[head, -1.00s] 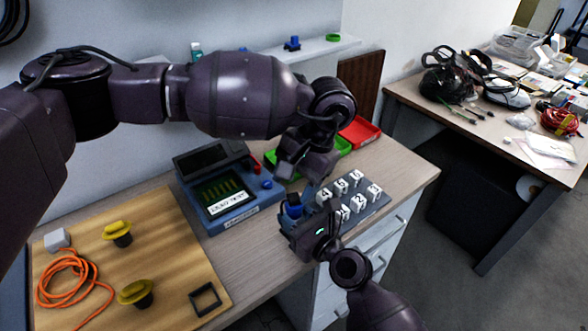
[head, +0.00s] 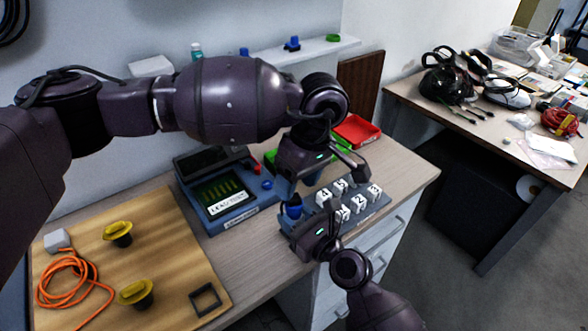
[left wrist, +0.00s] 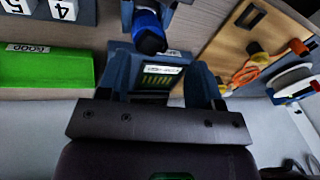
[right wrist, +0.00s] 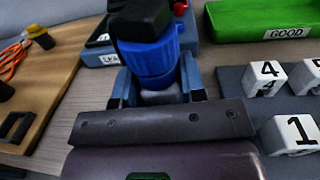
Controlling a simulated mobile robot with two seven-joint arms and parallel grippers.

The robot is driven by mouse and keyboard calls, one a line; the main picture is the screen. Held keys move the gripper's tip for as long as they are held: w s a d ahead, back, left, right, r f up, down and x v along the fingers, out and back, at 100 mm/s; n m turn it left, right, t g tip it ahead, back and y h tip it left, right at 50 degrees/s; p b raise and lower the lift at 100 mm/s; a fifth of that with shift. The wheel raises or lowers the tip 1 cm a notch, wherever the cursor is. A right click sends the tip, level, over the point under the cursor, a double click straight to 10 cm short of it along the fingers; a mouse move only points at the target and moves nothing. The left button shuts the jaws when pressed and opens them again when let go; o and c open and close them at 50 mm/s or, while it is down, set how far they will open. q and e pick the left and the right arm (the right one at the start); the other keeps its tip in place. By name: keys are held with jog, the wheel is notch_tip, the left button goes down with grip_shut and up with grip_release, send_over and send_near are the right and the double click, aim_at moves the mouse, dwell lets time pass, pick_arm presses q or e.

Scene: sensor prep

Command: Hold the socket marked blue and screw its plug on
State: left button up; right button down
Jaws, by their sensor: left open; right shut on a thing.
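My right gripper (head: 302,222) is shut on the socket marked blue (right wrist: 160,97), which stands upright between the fingers in the right wrist view. A ribbed blue plug with a black top (right wrist: 148,52) sits on the socket, in line with it. I cannot tell how tightly they are joined. The plug also shows in the head view (head: 294,209) and at the top of the left wrist view (left wrist: 149,32). My left gripper (head: 320,180) is open and empty, above and behind the plug. In the left wrist view its spread fingers (left wrist: 158,80) are apart from the plug.
A blue leak tester (head: 222,200) stands to the left. A grey tray (head: 376,211) with several numbered white cubes lies to the right. A green bin (head: 270,158) and red bin (head: 357,131) are behind. A wooden board (head: 75,235) with yellow-topped parts and orange cord lies at left.

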pick_arm(q)
jog(key=n, duration=0.4)
jog(key=shift+r, duration=0.1)
jog(key=n, duration=0.4)
jog(key=shift+r+n+h, duration=0.1)
jog(key=shift+n+h, duration=0.2)
jog(key=n, duration=0.4)
jog(key=shift+r, duration=0.1)
jog(key=n, duration=0.4)
jog(key=shift+r+h, duration=0.15)
jog(key=shift+h, duration=0.15)
jog(key=n, duration=0.4)
jog(key=shift+w+r+t, duration=0.1)
jog(key=shift+t, duration=0.2)
jog(key=n, duration=0.4)
jog(key=shift+a+r+n+h, duration=0.15)
jog(key=shift+n+h, duration=0.15)
jog(key=n, duration=0.4)
jog(key=shift+w+r, duration=0.1)
jog(key=shift+r, duration=0.05)
jog(key=n, duration=0.5)
jog(key=shift+w+a+r+h, duration=0.1)
jog(key=shift+a+r+h, duration=0.05)
jog(key=shift+h, duration=0.15)
